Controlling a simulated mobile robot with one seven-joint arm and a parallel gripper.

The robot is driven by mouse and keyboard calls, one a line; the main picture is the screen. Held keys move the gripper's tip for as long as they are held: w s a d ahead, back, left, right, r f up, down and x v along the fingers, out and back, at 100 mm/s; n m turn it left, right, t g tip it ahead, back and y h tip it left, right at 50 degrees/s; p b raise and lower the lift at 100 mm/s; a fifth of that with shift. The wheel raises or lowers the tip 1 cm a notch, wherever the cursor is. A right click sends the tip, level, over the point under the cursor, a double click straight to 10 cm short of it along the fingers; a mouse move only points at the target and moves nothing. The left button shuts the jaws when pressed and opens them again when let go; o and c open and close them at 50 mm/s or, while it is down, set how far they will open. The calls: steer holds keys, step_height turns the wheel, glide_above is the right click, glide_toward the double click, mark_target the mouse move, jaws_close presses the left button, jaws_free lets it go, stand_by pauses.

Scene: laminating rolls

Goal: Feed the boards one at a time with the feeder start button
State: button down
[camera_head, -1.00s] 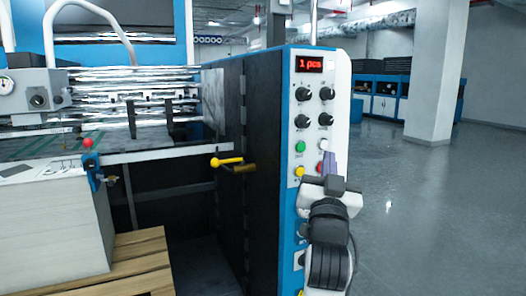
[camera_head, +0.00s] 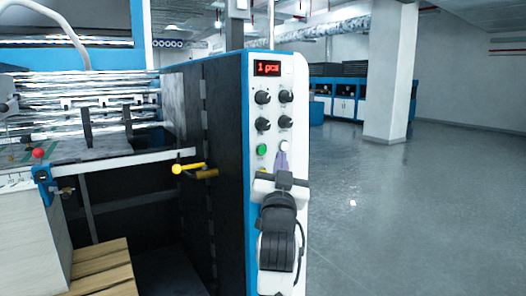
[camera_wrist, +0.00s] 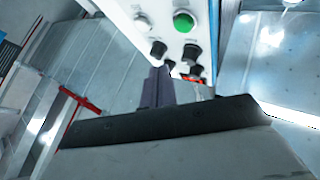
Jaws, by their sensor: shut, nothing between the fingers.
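The blue-edged control panel (camera_head: 256,215) has a display (camera_head: 268,68) reading "1 pcs". Below its black knobs are a green button (camera_head: 261,150) and a white button (camera_head: 284,146); their labels are too small to read. My gripper (camera_head: 282,153) is shut and empty, its purple fingers just below the white button in the head view. In the wrist view the green button (camera_wrist: 184,22) and white button (camera_wrist: 142,20) both show beyond the fingertips (camera_wrist: 160,70). I see no contact there. The stack of boards (camera_head: 30,240) stands at the left.
A yellow-handled lever (camera_head: 188,168) sticks out left of the panel. A red-knobbed blue clamp (camera_head: 42,180) is at the stack's corner. Open grey floor (camera_head: 420,220) lies right of the machine.

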mark_target(262, 150)
steer(key=shift+w+a, duration=0.65)
steer(key=shift+w, duration=0.25)
steer(key=shift+w+a, duration=0.65)
steer(key=shift+w, duration=0.2)
steer(key=shift+w+a, duration=0.1)
stand_by(0.7)
steer(key=shift+w+a, duration=0.1)
steer(key=shift+w, duration=0.1)
steer(key=shift+w+a, duration=0.3)
steer(key=shift+w, duration=0.05)
stand_by(0.7)
stand_by(0.4)
steer(key=shift+s+d, duration=0.5)
steer(key=shift+s, duration=0.15)
